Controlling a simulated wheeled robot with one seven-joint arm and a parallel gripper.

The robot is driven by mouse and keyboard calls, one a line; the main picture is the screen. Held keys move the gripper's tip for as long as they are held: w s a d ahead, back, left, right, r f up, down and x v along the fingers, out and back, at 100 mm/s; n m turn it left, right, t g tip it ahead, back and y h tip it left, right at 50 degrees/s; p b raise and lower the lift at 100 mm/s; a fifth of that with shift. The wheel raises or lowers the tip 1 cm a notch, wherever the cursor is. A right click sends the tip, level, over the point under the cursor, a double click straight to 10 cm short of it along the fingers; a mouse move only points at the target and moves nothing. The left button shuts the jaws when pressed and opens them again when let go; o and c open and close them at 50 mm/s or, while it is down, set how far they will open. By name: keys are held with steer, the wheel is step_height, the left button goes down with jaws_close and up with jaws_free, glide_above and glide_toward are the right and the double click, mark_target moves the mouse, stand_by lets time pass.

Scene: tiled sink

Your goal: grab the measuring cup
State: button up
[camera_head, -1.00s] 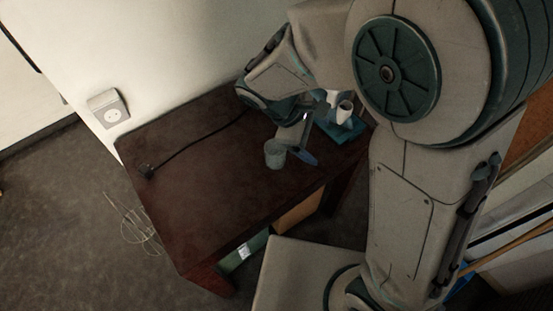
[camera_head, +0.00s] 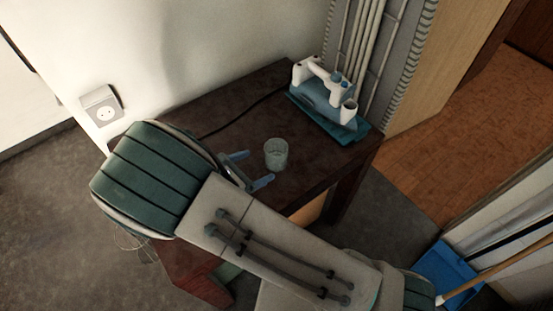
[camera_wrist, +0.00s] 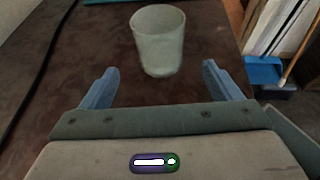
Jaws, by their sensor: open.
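The measuring cup (camera_head: 276,154) is a clear, greyish cup standing upright on the dark table. It also shows in the wrist view, at the top middle (camera_wrist: 158,42). My gripper (camera_head: 250,168) is open, with blue fingers, just left of the cup in the head view. In the wrist view my gripper (camera_wrist: 160,86) has its two fingers spread apart, and the cup stands ahead of the gap between them. The fingers do not appear to touch the cup. Part of my gripper is hidden behind my arm in the head view.
A white and blue appliance (camera_head: 325,92) stands on a teal tray (camera_head: 352,134) at the table's back right. A black cable (camera_head: 225,127) runs over the dark table (camera_head: 312,165). A wall with a socket (camera_head: 102,107) is behind. A blue dustpan (camera_head: 447,268) lies at lower right.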

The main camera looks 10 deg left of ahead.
mark_target(268, 160)
steer(key=x, duration=0.8)
steer(key=shift+w+d+p, duration=0.2)
steer(key=shift+w+p, duration=0.05)
steer(key=shift+p, duration=0.05)
steer(key=shift+r, duration=0.1)
steer(key=c, duration=1.2)
